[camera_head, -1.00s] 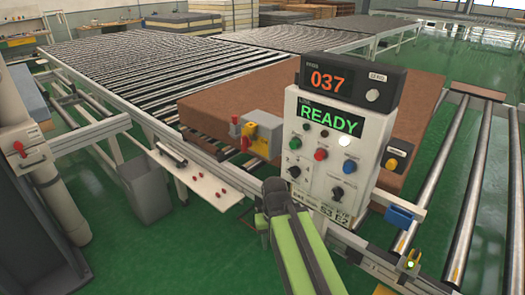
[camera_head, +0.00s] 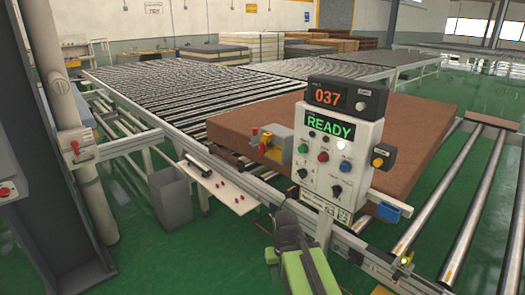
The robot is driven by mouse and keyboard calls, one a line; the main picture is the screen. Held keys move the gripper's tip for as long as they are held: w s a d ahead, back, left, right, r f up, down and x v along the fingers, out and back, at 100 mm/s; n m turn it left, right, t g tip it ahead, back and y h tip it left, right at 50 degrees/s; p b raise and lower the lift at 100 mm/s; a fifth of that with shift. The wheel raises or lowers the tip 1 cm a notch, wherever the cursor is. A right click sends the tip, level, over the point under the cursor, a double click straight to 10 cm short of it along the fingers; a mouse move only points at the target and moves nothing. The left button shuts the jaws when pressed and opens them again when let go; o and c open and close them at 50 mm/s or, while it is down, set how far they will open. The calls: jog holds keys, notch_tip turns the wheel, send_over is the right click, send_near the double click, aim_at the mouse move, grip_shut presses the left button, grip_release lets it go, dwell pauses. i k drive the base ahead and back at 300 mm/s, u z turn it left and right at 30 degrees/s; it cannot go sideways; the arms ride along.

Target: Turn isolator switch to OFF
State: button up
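My gripper (camera_head: 289,219) is dark, at the end of my green arm, low in the picture in front of the control panel. Its fingers are too small and dark to tell open from shut. No label clearly marks the isolator switch. A grey box with a red handle (camera_head: 75,146) is on the pale column at the left. Another grey box with a red knob (camera_head: 5,191) is at the left edge. A yellow-and-grey unit (camera_head: 273,147) with a red part sits beside the brown mattress. All are apart from my gripper.
The control panel (camera_head: 311,172) reads READY, with buttons, black rotary knobs and a 037 display (camera_head: 326,96) above. The brown mattress (camera_head: 420,110) lies behind it. A conveyor frame and white shelf (camera_head: 216,187) run across. A grey bin (camera_head: 171,199) stands left; green floor is clear around it.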

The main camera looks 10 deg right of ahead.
aim_at(264, 149)
jog(key=u, duration=0.1)
jog(key=i, duration=0.85)
jog(key=u, duration=1.8)
jog(key=k, duration=0.4)
jog(key=u, duration=0.2)
jog(key=i, duration=0.5)
jog(key=u, duration=0.1)
